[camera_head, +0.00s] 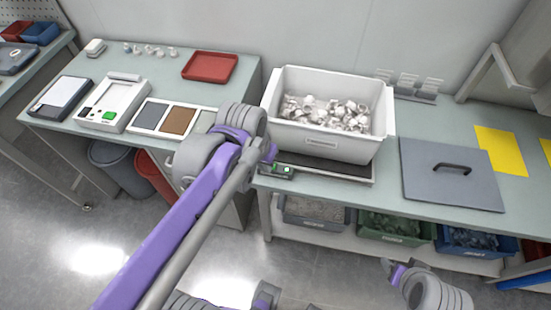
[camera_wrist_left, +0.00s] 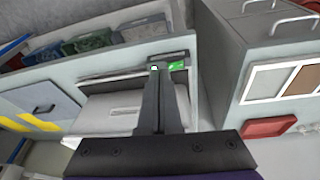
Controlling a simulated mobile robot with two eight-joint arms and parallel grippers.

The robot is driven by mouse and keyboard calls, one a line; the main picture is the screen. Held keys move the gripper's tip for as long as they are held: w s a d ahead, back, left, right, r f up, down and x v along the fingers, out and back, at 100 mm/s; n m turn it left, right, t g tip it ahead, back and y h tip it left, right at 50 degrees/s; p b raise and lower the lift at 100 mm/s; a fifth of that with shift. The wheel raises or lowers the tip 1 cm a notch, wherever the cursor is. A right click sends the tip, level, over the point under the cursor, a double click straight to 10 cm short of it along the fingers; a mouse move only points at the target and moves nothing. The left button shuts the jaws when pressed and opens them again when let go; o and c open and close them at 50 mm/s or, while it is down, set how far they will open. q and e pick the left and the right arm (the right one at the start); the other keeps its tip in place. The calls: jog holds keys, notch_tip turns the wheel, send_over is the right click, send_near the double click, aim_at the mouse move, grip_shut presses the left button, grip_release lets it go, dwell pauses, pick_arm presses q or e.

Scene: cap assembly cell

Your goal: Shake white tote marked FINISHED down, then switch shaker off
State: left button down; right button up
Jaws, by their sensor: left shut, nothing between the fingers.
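The white tote (camera_head: 325,146) holds a heap of small whitish caps and stands upright on the flat dark shaker plate (camera_head: 345,172). Its front label is too small to read. The shaker's control box (camera_head: 278,170) sits at the plate's front left corner and shows a lit green patch. In the left wrist view the control box (camera_wrist_left: 178,66) has a green display and a small lit square. My left gripper (camera_head: 270,153) is shut and empty, its fingertips at the control box; contact cannot be told. My right gripper (camera_head: 390,266) is low at the right, its jaws unclear.
A grey lid (camera_head: 450,172) with a black handle lies right of the tote, beside yellow sheets (camera_head: 500,150). A red tray (camera_head: 210,66), a scale (camera_head: 62,95) and a device with a green button (camera_head: 112,103) are on the left bench. Bins (camera_head: 313,212) stand below.

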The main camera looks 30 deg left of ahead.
pick_arm(q)
jog(key=w+a+r+n+g+h+b, duration=0.1)
jog(key=w+a, duration=0.3)
jog(key=w, duration=0.4)
jog(key=shift+w+a+r+n+g+b, duration=0.25)
jog(key=shift+w+a+n+g+b, duration=0.1)
jog(key=shift+g+b, duration=0.45)
jog(key=f, duration=0.4)
jog(key=d+f+b, duration=0.1)
jog(key=f, duration=0.9)
jog(key=shift+w+d, duration=0.15)
jog(key=shift+d, duration=0.2)
